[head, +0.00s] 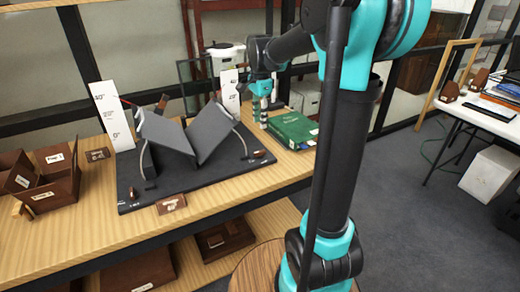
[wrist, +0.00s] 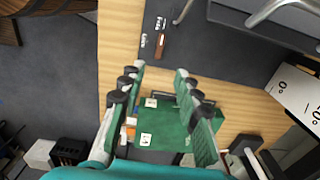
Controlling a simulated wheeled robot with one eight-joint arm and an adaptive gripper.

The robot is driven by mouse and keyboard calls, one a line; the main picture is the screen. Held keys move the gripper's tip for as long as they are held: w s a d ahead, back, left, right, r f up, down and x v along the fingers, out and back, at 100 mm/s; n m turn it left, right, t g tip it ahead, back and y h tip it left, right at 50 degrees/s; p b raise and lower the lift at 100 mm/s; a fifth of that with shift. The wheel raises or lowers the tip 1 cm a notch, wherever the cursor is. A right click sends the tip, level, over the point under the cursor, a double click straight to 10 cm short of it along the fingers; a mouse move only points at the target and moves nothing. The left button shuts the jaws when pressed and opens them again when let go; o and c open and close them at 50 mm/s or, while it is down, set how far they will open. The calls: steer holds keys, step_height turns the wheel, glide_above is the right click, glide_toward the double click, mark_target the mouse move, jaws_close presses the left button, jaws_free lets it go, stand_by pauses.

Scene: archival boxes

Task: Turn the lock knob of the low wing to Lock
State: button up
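A book cradle stands on a dark base board (head: 190,188), with a left wing (head: 165,131) and a right wing (head: 214,132) meeting in a V. I cannot tell surely which wing is lower. A small brown knob (head: 259,153) sits at the base's right edge, and another (head: 133,193) at the left front. My gripper (head: 260,112) hangs above the table behind the right knob, apart from it. In the wrist view my gripper (wrist: 160,72) is open and empty; a brown knob (wrist: 161,45) with small white labels lies just beyond its fingertips.
A green box or book (head: 292,127) lies right of the cradle; it shows below my fingers in the wrist view (wrist: 165,125). White angle cards (head: 112,116) (head: 229,92) stand behind the cradle. Brown boxes (head: 45,185) stand at the left.

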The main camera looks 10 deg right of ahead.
mark_target(260, 152)
step_height(260, 152, down, 14)
steer(key=shift+r, duration=0.25)
steer(key=shift+c, duration=0.3)
jaws_close()
